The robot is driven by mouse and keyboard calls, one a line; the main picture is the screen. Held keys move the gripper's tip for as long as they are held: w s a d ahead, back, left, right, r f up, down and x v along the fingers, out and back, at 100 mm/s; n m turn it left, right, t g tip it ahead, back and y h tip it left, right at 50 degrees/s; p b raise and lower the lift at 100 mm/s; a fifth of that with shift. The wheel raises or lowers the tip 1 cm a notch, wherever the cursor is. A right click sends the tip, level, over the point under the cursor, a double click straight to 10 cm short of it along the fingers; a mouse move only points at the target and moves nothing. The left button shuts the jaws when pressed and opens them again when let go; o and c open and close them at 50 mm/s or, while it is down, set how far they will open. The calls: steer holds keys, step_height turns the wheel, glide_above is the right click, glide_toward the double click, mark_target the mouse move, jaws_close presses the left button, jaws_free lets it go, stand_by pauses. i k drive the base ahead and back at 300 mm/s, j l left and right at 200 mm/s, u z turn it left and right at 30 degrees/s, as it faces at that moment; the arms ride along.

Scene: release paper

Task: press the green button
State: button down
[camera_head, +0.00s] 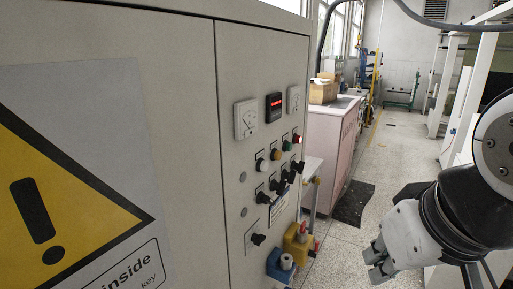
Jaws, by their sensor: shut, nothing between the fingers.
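The green button (286,145) is a small round button on the front of a grey control cabinet (165,55). It sits in a slanting row between a yellow-orange button (275,154) on its left and a red button (297,138) on its right. A white button (262,165) is at the left end of the row. My gripper (376,262) is shut and empty at the lower right. It is apart from the cabinet, well below and to the right of the green button in the picture.
Black rotary switches (277,187) stick out below the buttons. Gauges (246,118) and a red-lit display (274,106) are above. Blue (280,266) and yellow (297,241) sockets jut out low on the cabinet. A pink cabinet (328,150) stands behind. Speckled floor (400,150) is open on the right.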

mark_target(289, 146)
steer(key=l, duration=1.6)
steer(key=i+u, duration=0.05)
